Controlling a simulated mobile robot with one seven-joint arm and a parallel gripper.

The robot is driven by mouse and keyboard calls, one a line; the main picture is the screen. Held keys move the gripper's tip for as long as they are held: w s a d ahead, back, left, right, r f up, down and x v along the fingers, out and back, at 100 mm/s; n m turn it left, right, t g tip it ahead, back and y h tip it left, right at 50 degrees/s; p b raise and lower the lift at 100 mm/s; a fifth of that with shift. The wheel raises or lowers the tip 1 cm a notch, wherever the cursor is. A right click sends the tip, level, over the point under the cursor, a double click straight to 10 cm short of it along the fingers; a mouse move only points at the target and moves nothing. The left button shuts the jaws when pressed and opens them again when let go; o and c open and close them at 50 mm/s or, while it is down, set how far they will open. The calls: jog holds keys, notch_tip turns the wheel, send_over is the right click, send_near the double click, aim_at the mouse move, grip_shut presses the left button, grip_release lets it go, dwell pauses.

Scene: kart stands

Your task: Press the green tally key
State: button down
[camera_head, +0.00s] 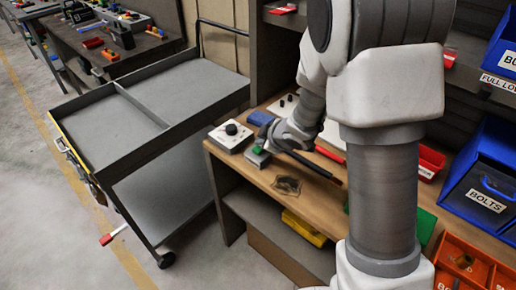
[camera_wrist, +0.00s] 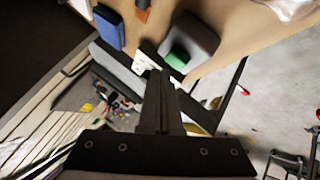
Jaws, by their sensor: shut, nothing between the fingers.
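The green tally key (camera_head: 257,150) sits on a small grey box (camera_head: 251,158) near the left end of the wooden bench. In the wrist view the green key (camera_wrist: 181,56) shows on its grey box (camera_wrist: 198,38), just right of my fingertips. My gripper (camera_head: 265,140) is shut and empty, close beside the key at its far side. In the wrist view my gripper (camera_wrist: 150,58) has its fingers together. I cannot tell whether they touch the box.
A white box with a black knob (camera_head: 231,129) stands left of the key. A blue block (camera_head: 260,118) lies behind. A dark rod (camera_head: 317,168) lies to the right. A grey cart (camera_head: 190,93) stands left of the bench (camera_head: 262,180). Blue bins (camera_head: 483,185) are at the right.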

aim_at(261, 151)
jog(key=shift+f, duration=0.1)
dwell(0.4)
jog(key=shift+f+b, duration=0.35)
jog(key=shift+b, duration=0.05)
jog(key=shift+f+b, duration=0.55)
dwell(0.5)
jog(key=shift+r, duration=0.1)
jog(key=shift+r+p, duration=0.85)
jog(key=shift+p, duration=0.05)
notch_tip(261, 151, up, 5)
jog(key=p, duration=0.4)
jog(key=shift+p, duration=0.3)
dwell(0.5)
